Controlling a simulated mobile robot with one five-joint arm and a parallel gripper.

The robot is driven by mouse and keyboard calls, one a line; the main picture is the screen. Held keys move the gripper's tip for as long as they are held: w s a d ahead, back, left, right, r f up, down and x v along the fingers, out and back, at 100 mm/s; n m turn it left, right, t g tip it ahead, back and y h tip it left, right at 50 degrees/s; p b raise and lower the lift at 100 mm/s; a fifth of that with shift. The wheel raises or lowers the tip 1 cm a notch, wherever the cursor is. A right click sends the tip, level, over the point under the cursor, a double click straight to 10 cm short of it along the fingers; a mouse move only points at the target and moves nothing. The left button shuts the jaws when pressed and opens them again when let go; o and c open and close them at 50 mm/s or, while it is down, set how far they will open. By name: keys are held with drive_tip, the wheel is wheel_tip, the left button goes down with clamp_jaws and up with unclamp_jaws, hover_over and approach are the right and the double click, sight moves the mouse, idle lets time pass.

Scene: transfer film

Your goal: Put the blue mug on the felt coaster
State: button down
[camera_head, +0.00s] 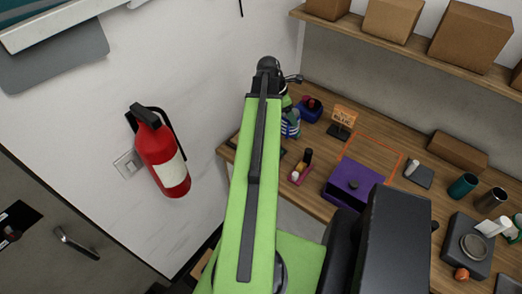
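My green arm reaches up and away from the camera to a dark joint at its far end. The dark gripper parts (290,80) are small and partly hidden behind the arm, so I cannot tell whether the fingers are open or shut. I cannot pick out a blue mug for certain. A dark blue container (312,115) with a red thing in it stands near the back left of the bench, just right of the arm's end. A teal cup (461,187) stands at the right. A dark grey flat square (425,179) might be the felt coaster; a pale item lies at its edge.
A fire extinguisher (158,150) hangs on the left wall.

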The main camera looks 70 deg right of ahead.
drive_tip(key=shift+m, duration=0.4)
drive_tip(key=s+f, duration=0.1)
drive_tip(key=s+d+f+b, duration=0.1)
drive_tip(key=s+f, duration=0.1)
drive_tip(key=shift+d, duration=0.2)
drive_tip(key=shift+a+r, duration=0.1)
drive_tip(key=shift+r, duration=0.05)
drive_tip(key=w+a+f+b, duration=0.1)
drive_tip(key=w+f+b, duration=0.2)
drive_tip(key=w+a+f+b, duration=0.2)
drive_tip(key=w+f+b, duration=0.2)
drive_tip(key=w+a+f+b, duration=0.2)
drive_tip(key=w+f+b, duration=0.1)
drive_tip(key=f+b, duration=0.1)
drive_tip(key=shift+w+f, duration=0.15)
drive_tip(key=shift+w, duration=0.15)
drive_tip(key=shift+r, duration=0.25)
drive_tip(key=shift+f, duration=0.25)
drive_tip(key=shift+c, duration=1.1)
unclamp_jaws()
drive_tip(key=shift+r, duration=0.1)
